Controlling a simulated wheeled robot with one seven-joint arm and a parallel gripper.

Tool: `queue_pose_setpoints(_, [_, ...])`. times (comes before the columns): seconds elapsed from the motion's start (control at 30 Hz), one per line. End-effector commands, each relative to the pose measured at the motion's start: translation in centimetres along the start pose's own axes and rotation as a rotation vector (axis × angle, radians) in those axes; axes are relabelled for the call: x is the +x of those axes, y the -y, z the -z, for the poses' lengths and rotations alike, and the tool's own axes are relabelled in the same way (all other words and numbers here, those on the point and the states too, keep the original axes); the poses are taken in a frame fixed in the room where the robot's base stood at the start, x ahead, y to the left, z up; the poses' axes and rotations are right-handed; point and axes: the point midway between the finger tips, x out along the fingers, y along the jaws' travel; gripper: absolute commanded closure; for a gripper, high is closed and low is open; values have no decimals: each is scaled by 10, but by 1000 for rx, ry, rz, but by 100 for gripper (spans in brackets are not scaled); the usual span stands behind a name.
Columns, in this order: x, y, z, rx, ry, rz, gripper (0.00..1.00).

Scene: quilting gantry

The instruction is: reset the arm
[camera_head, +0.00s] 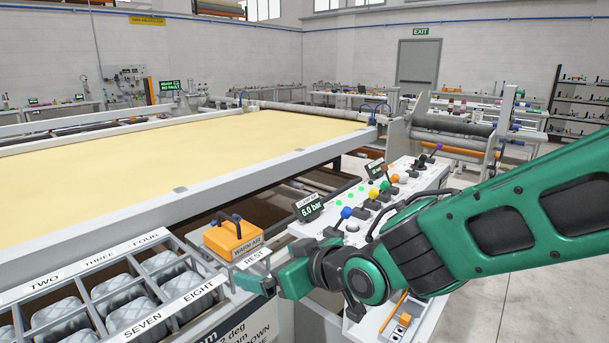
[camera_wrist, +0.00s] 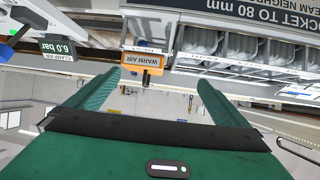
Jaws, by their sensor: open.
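My green arm reaches in from the right in the head view. My gripper (camera_head: 262,280) is at its end, beside the REST plate and the orange WARM AIR unit (camera_head: 232,240). In the wrist view, my gripper (camera_wrist: 148,85) has its two green fingers wide apart with nothing held between them. The WARM AIR unit (camera_wrist: 142,60) shows beyond the fingertips, apart from them. Part of the gripper is hidden behind my wrist in the head view.
A rack of numbered pockets (camera_head: 165,240) with grey quilted pieces is at the lower left. A control panel (camera_head: 400,185) with coloured knobs and a 6.0 bar display (camera_head: 309,207) lies close to my arm. A yellow quilting bed (camera_head: 190,150) stretches behind. Open floor (camera_head: 540,290) is at right.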

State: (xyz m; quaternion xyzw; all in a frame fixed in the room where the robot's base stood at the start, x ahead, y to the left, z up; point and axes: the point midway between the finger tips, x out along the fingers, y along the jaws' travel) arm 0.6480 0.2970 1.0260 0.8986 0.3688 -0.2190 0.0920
Motion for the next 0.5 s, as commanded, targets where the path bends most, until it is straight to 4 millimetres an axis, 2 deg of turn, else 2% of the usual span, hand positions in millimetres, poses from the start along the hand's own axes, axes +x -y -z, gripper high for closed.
queue_pose_setpoints(0.27, [-30, -70, -29, 66, 125, -135, 0])
queue_pose_setpoints(0.37, [-49, -105, -47, 111, 194, -202, 0])
queue_pose_setpoints(0.47, [-81, -147, -74, 183, 286, -291, 0])
queue_pose_setpoints(0.5, [-97, -163, -86, 220, 327, -329, 0])
